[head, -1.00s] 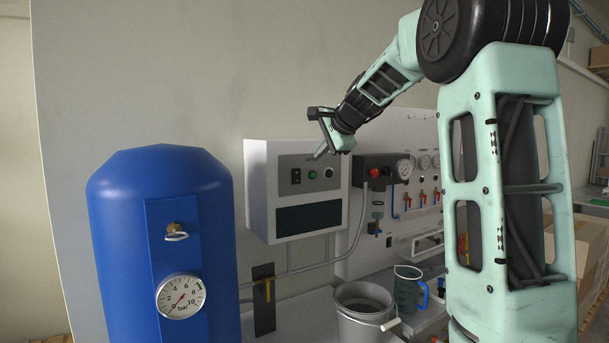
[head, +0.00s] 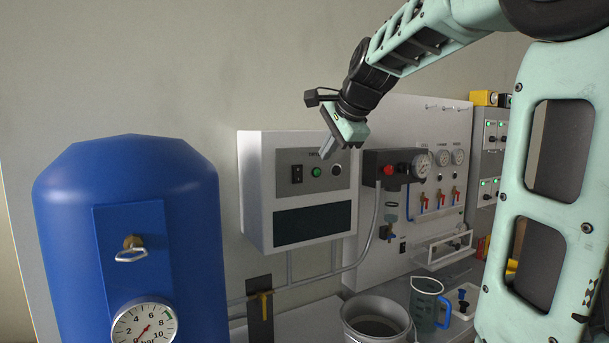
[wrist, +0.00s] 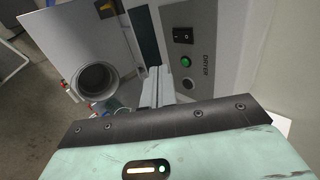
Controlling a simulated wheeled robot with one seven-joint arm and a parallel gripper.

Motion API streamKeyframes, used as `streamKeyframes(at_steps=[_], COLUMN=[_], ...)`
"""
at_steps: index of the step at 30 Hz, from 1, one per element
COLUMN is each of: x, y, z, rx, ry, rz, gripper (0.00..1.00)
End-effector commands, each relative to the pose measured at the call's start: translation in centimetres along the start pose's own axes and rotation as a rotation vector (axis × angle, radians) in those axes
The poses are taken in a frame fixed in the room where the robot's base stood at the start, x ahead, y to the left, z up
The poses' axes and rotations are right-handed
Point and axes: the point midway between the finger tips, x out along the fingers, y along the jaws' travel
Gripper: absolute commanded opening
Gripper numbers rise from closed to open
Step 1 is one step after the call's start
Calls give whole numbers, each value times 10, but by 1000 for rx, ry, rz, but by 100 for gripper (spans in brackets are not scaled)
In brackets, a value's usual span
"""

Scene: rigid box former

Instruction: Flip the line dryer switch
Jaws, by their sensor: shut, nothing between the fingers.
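The dryer box (head: 254,190) is a white cabinet on the wall with a grey panel. Its black rocker switch (head: 297,174) sits at the panel's left, beside a green button (head: 317,171) and a grey round knob (head: 336,169). In the wrist view the switch (wrist: 183,36) is at the top, with the green button (wrist: 186,61) and the "DRYER" label near it. My gripper (head: 327,150) is shut and empty, in front of the panel's right part and to the right of the switch. Its fingers (wrist: 158,88) also show in the wrist view. I cannot tell whether they touch the panel.
A blue tank (head: 70,230) with a gauge (head: 145,324) stands at the left. Right of the dryer are a dark unit with a red button (head: 388,169) and a board with gauges and valves. A bucket (head: 350,325) and a jug (head: 424,305) stand below.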

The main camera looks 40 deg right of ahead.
Motion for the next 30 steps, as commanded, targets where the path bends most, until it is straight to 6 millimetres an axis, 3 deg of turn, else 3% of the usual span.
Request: streamKeyframes(at_steps=[15,21,30], x=[96,114,126], y=[0,-20,-26], z=[0,0,0], rx=[2,1,0], ry=[-2,-1,0], rz=[6,3,0], gripper=[0,0,0])
